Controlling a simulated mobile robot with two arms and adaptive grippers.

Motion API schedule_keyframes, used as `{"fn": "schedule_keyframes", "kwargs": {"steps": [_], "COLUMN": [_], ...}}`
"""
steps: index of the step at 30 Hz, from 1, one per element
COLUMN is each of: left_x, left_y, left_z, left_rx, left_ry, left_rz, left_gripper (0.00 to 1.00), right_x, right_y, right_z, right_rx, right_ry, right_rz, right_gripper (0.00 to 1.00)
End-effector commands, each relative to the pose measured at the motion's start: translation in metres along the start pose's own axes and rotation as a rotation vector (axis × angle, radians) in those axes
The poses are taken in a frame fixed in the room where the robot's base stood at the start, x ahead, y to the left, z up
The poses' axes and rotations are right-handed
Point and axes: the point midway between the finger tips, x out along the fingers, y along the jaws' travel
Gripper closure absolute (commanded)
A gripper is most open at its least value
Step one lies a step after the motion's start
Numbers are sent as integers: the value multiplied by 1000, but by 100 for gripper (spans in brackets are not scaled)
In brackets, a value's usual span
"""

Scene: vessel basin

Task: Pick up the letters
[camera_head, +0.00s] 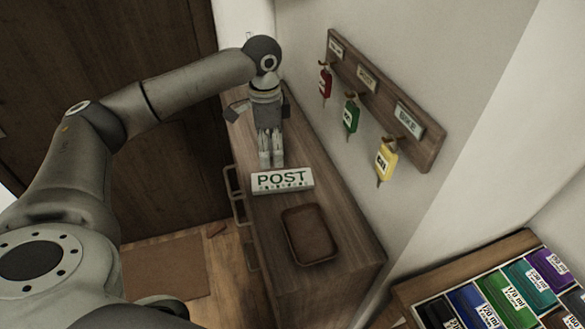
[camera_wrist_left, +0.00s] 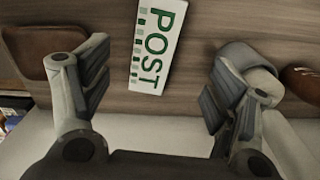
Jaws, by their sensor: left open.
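A white plate marked POST (camera_head: 283,187) in green stands on the narrow wooden cabinet in the head view. It also shows at the top middle of the left wrist view (camera_wrist_left: 157,45). I cannot make out separate letters; any behind the plate are hidden by my gripper. My left gripper (camera_head: 271,161) points down over the cabinet, just behind the plate in the head view. In the left wrist view its fingers (camera_wrist_left: 152,80) are wide apart, with nothing between them. The plate lies beyond the gap. My right gripper is not in view.
The wooden cabinet (camera_head: 345,262) carries a brown tray (camera_head: 309,235) in front of the plate. A wall rack (camera_head: 375,92) with red, green and yellow key tags hangs to the right. A box of coloured packs (camera_head: 500,300) stands at lower right.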

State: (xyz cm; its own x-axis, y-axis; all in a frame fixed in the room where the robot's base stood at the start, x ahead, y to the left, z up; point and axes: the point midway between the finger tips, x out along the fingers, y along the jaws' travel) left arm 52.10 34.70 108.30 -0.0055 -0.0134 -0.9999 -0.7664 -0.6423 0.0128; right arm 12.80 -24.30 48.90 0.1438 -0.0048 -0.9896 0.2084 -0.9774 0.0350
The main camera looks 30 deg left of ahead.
Motion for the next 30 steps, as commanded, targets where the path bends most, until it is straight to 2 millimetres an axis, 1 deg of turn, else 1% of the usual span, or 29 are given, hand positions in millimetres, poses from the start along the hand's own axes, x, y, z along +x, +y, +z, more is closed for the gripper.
{"fn": "schedule_keyframes", "kwargs": {"steps": [1, 2, 5, 6, 10, 14, 17, 22, 24, 27, 30], "left_x": [-1, 0, 12, 19, 39, 51, 57, 78, 89, 101, 105], "left_y": [0, 0, 0, 1, 0, 0, 1, 5, 5, 5, 5], "left_z": [1, 1, 2, 2, 1, 0, -2, -14, -14, -14, -14], "left_rx": [5, 7, 9, 9, 8, 9, 9, 9, 7, 7, 8], "left_ry": [-7, -10, -15, -15, -13, -11, -11, -12, -13, -12, -10], "left_rz": [-5, -6, -6, -6, -6, -8, -8, -6, -7, -7, -8], "left_gripper": [20, 20, 20, 20, 20, 20, 20, 20, 20, 20, 20], "right_x": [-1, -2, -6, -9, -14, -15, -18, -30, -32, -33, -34], "right_y": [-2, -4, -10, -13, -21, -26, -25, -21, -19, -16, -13], "right_z": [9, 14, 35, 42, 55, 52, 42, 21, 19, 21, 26], "right_rx": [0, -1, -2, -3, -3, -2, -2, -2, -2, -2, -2], "right_ry": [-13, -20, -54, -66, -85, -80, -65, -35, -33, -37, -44], "right_rz": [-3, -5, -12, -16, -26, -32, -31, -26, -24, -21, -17], "right_gripper": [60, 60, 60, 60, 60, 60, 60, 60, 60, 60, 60]}}
